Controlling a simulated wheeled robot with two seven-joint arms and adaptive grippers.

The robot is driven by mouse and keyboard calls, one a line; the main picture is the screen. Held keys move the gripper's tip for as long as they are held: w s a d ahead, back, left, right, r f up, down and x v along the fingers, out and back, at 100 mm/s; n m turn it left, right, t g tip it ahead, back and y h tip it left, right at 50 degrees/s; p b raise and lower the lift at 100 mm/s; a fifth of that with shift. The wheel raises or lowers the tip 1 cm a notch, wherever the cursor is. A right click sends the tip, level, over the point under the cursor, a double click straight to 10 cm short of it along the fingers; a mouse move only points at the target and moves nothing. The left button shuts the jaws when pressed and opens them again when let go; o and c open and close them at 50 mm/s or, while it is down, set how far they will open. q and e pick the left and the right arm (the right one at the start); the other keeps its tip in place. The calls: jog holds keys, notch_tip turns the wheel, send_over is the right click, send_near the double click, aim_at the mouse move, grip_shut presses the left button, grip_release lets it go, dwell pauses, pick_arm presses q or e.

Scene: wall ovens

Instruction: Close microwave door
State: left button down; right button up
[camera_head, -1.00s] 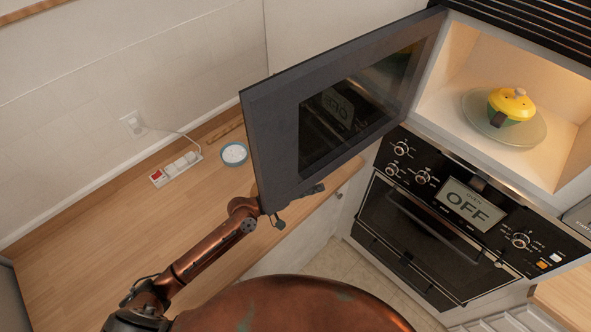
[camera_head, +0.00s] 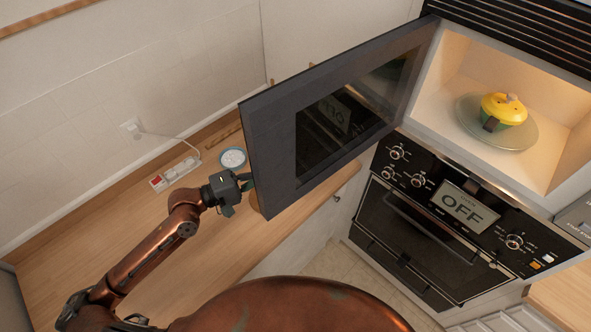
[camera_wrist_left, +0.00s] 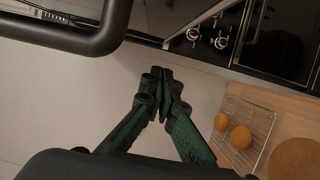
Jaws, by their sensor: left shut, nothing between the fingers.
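The microwave door (camera_head: 275,150) is dark grey with a glass window. It stands wide open, hinged beside the lit microwave cavity (camera_head: 455,90). A yellow-and-green pot (camera_head: 503,110) sits on the glass turntable (camera_head: 528,138) inside. My left gripper (camera_head: 246,184) is at the door's free left edge, partly overlapping it; I cannot tell whether it touches. In the left wrist view its green fingers (camera_wrist_left: 160,75) are together and empty. A thick dark curved handle bar (camera_wrist_left: 108,32) is at the upper left there. My right gripper is in neither view.
The oven (camera_head: 425,225), with knobs and an "OFF" display, is below the microwave. A wooden counter (camera_head: 200,265) on the left holds a small blue-rimmed bowl (camera_head: 232,158) and a power strip (camera_head: 174,173). A wire rack (camera_wrist_left: 262,115) with orange round items shows in the wrist view.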

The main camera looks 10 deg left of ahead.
pick_arm(q)
jog(key=d+p, duration=0.3)
jog(key=d, duration=0.3)
jog(key=shift+s, duration=0.35)
jog(key=shift+f, duration=0.1)
